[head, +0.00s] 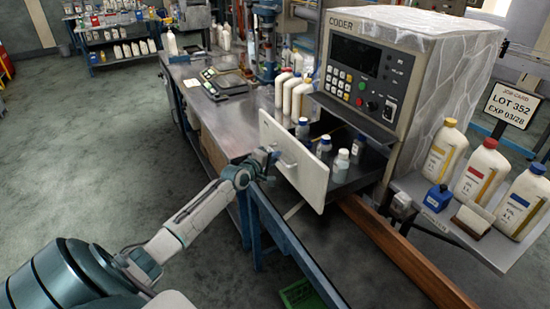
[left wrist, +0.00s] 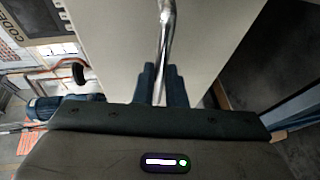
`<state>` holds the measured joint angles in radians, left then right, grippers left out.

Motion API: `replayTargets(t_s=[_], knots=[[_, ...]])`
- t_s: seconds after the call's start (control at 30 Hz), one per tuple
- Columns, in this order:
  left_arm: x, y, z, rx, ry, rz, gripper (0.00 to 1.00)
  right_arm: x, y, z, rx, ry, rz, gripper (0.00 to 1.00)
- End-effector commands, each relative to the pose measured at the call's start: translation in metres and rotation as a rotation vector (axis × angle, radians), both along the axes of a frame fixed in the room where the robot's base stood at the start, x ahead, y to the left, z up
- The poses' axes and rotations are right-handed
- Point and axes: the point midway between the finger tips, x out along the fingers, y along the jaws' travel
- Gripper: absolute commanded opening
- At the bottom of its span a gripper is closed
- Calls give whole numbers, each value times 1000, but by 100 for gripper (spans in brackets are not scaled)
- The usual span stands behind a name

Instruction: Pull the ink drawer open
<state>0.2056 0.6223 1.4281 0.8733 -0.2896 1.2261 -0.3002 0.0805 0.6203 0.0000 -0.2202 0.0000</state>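The ink drawer (head: 305,180) stands pulled out from under the coder (head: 395,75), with its pale front panel facing my left arm. Several small bottles (head: 342,165) with white, blue or grey caps stand inside it. My left gripper (head: 273,157) is at the drawer's metal handle (head: 288,163). In the left wrist view the two dark fingers (left wrist: 161,86) lie close on both sides of the handle bar (left wrist: 165,40), shut on it. The drawer's front panel also shows in the left wrist view (left wrist: 215,50). My right gripper is in neither view.
White bottles (head: 290,92) stand on the metal bench (head: 232,120) left of the coder. A side shelf (head: 425,190) at right holds large bottles, a blue ink bottle (head: 437,198) and a stamp-like block. A lot sign (head: 513,104) stands behind. Open floor (head: 110,150) lies at left.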

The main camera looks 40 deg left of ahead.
Motion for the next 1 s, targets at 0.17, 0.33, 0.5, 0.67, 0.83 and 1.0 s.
replayTargets(t_s=[0.17,0.33,0.5,0.67,0.83,1.0], knots=[[0,0,0,0,1,0,32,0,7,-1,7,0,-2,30],[0,0,0,0,0,0,32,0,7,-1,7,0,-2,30],[-5,0,2,3,1,0,32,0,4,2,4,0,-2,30],[-25,0,6,5,3,-1,32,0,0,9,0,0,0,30],[-55,0,13,6,4,-2,32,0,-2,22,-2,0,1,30],[-83,-1,20,5,4,-3,32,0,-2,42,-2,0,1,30]])
